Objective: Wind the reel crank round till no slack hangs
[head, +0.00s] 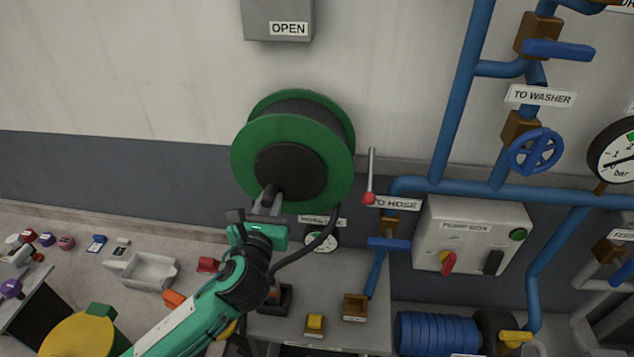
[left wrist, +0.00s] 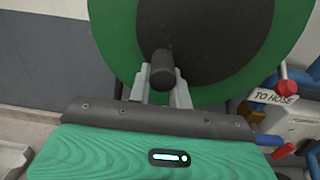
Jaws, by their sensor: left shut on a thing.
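The hose reel (head: 341,130) has green flanges and a dark hub, and is mounted at the wall. Its crank handle (head: 268,195) is a dark cylinder in front of the hub's lower left. My left gripper (head: 266,203) is shut on the crank handle. In the left wrist view the crank handle (left wrist: 162,70) stands between the two grey fingers (left wrist: 160,92). A dark hose (head: 312,250) hangs from the reel's lower right and curves down behind my left arm. Its lower end is hidden. My right gripper is in neither view.
A lever with a red knob (head: 369,198) sticks out right of the reel. A bench (head: 345,335) with small blocks stands below. The wall left of the reel is clear.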

